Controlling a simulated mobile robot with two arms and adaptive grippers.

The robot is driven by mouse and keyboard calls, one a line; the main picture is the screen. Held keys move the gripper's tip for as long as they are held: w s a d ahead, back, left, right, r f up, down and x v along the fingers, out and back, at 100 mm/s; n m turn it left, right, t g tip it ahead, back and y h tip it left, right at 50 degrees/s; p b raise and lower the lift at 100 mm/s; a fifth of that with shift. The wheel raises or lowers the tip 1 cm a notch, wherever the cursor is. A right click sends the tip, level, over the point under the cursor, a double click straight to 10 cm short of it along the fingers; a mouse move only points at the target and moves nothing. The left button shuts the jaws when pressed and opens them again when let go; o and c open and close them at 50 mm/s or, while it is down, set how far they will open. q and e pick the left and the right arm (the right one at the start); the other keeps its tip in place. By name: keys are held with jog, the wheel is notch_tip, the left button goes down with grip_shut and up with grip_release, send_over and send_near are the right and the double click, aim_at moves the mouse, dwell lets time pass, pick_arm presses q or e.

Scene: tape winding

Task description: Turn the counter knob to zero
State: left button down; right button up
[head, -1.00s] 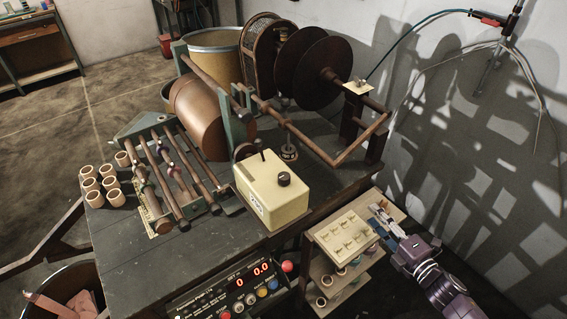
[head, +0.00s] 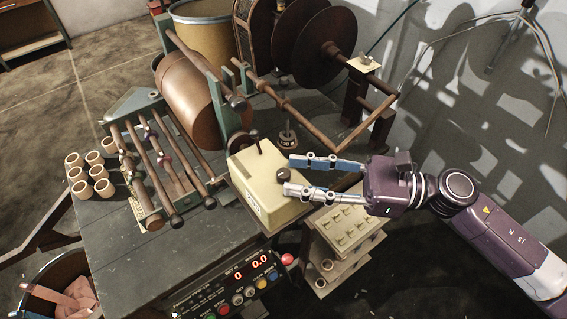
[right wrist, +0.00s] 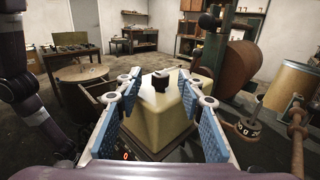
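A dark round knob (head: 283,174) sits on top of a cream box (head: 262,190) at the front edge of the bench. The knob also shows in the right wrist view (right wrist: 160,82), roughly centred ahead between the fingers. My right gripper (head: 290,174) comes in from the right with its two blue-padded fingers spread open. Its fingertips lie on either side of the knob in the head view; I cannot tell whether they touch it. The front panel (head: 240,285) shows red digits 0 and 0.0. My left gripper is not in view.
A brown roller (head: 190,98), large dark discs (head: 318,45) and a rod frame stand behind. Several small cores (head: 92,172) sit at the left. A small shelf (head: 345,232) is below the right arm.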

aim_at(283, 172)
jog(key=shift+w+a+p, duration=0.2)
jog(key=shift+a+p, duration=0.15)
jog(key=shift+a, duration=0.55)
jog(key=shift+w+a+p, duration=0.15)
jog(key=shift+a+p, duration=0.15)
jog(key=shift+a, duration=0.55)
grip_shut()
